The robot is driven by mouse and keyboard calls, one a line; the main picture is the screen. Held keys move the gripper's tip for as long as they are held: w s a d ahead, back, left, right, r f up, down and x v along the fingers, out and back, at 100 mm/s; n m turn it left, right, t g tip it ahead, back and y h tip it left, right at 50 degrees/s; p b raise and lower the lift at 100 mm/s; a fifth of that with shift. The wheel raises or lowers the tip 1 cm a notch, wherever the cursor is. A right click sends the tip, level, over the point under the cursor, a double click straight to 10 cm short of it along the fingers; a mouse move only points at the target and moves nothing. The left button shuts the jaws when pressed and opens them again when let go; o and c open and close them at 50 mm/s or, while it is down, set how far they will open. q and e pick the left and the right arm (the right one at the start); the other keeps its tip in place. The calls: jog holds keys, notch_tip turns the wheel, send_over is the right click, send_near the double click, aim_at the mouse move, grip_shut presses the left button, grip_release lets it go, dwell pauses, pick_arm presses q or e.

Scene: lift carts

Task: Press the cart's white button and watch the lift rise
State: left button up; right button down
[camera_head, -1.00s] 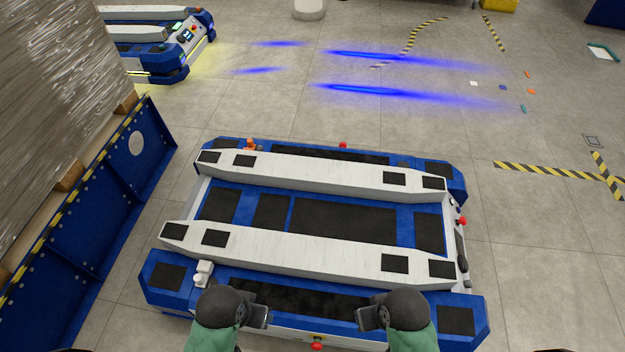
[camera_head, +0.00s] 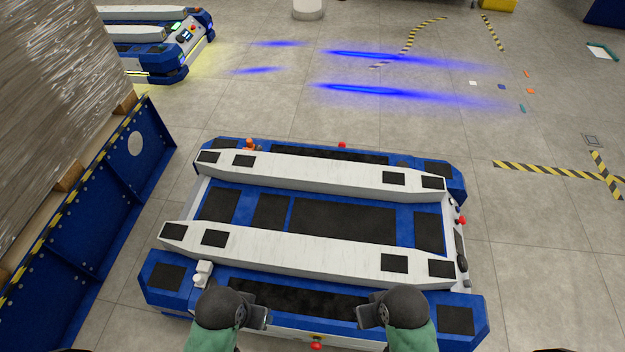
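The blue cart (camera_head: 180,298) stands on the floor in front of me. Two long white lift beams (camera_head: 318,257) with black pads lie across its top; the blue and black deck shows between them. A small white knob on a white fitting, which looks like the white button (camera_head: 199,281), is at the cart's near left corner. My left gripper (camera_head: 260,318) is over the cart's near edge, to the right of that button and apart from it. My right gripper (camera_head: 366,317) is over the near edge, further right. Both seem empty; their finger gaps are too small to tell.
Red buttons sit on the cart's near side (camera_head: 316,345), right end (camera_head: 461,220) and far side (camera_head: 342,145). An orange part (camera_head: 249,144) is at the far left corner. A blue rack (camera_head: 75,235) with a wrapped load stands close on the left. Another cart (camera_head: 165,62) is behind.

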jog(key=shift+s+d+f, duration=0.1)
jog(key=shift+s+d, duration=0.05)
jog(key=shift+d, duration=0.15)
jog(key=shift+w+a, duration=0.2)
jog(key=shift+a, duration=0.1)
dwell(0.6)
